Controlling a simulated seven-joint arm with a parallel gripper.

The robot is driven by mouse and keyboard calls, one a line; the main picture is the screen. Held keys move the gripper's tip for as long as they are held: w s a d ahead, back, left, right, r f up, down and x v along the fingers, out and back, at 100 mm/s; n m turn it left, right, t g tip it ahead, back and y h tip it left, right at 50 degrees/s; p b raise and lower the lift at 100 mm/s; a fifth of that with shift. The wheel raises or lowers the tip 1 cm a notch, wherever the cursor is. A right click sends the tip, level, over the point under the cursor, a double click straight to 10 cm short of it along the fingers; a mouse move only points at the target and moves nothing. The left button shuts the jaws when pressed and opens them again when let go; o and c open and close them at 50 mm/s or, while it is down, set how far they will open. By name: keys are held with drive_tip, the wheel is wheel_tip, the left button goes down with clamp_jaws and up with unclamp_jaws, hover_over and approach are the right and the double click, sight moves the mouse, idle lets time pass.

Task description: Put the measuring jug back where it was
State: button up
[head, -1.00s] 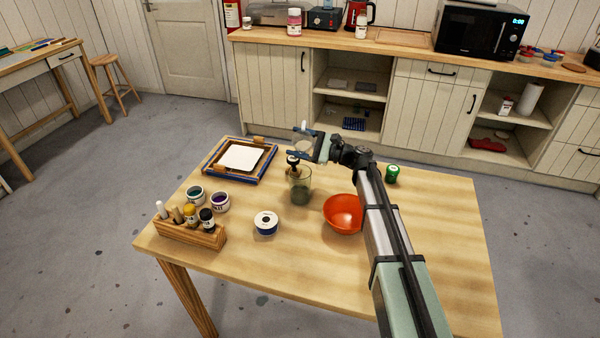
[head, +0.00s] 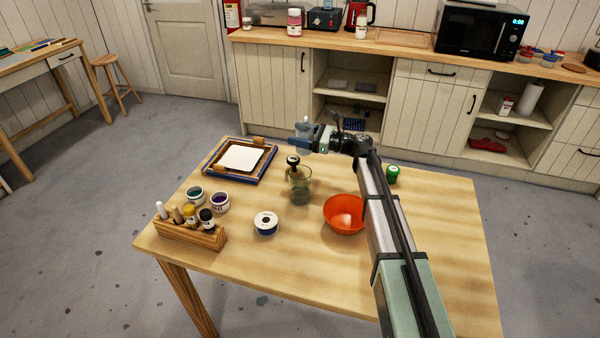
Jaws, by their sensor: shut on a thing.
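My gripper (head: 303,139) is above the far side of the wooden table (head: 420,240), with its blue fingers shut around a small clear vessel. This vessel looks like the measuring jug (head: 303,144). It is held in the air, clear of the tabletop, and looks roughly upright. The fingers hide part of it, and I cannot tell whether anything is in it.
Below stands a glass jar (head: 300,190) with a dark-topped tool in it. An orange bowl (head: 336,207), a green-lidded jar (head: 392,175), a framed screen (head: 215,168), a white-topped tub (head: 265,222), paint pots and a wooden rack (head: 190,234) surround it. The table's right side is bare.

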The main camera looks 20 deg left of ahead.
drive_tip(key=shift+w+f+m, duration=0.25)
drive_tip(key=shift+w+m, duration=0.1)
drive_tip(key=shift+m, duration=0.25)
